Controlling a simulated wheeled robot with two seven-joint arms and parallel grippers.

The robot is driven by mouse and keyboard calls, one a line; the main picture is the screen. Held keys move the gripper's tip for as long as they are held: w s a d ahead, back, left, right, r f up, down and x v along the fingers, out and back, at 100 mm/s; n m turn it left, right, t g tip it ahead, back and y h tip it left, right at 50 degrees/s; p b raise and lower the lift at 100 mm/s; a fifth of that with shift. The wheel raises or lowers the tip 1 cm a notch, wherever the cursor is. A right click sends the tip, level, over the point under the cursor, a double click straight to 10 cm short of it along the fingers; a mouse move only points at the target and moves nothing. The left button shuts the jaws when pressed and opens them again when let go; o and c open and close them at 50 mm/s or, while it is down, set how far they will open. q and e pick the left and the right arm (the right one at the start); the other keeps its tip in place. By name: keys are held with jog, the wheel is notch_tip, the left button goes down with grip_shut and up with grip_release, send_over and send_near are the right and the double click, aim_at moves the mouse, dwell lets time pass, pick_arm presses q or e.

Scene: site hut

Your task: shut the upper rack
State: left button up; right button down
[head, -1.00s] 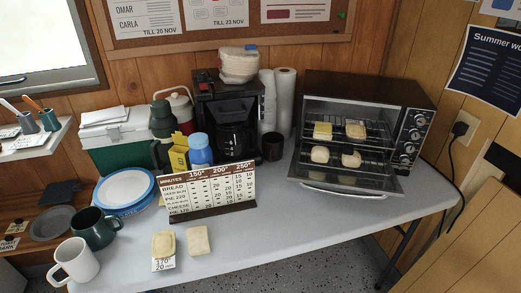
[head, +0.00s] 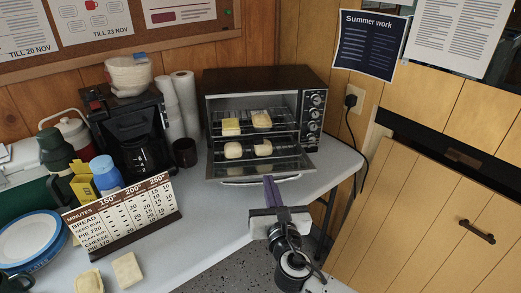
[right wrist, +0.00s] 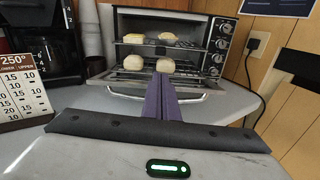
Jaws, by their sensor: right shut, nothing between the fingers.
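The toaster oven (head: 262,80) stands on the table with its glass door folded down. Its upper rack (head: 243,130) carries a yellow-topped slice (head: 231,126) and a browned piece (head: 262,120); how far this rack sticks out is hard to tell. The lower rack (right wrist: 128,76) holds two pale buns (head: 234,150) (head: 264,149). The door handle (head: 259,180) runs along the door's front edge. My right gripper (head: 268,181) is shut and empty, its purple fingers pointing at the oven from in front of the door. It also shows in the right wrist view (right wrist: 160,80). My left gripper is not in view.
The MINUTES chart (head: 122,215) stands left of the oven. A dark mug (head: 185,152), paper rolls (head: 185,105) and the coffee maker (head: 130,130) are close to its left side. A power cable (head: 350,130) hangs at the right. The table front is clear near my gripper.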

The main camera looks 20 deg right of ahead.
jog(key=b, duration=0.1)
send_near(259, 142)
jog(key=shift+n, duration=0.3)
jog(key=w, duration=0.4)
jog(key=shift+w+d+f, duration=0.3)
jog(key=shift+w+d, duration=0.05)
jog(key=shift+d, duration=0.05)
jog(key=shift+w, duration=0.65)
jog(key=shift+w+d, duration=0.1)
jog(key=shift+w, duration=0.1)
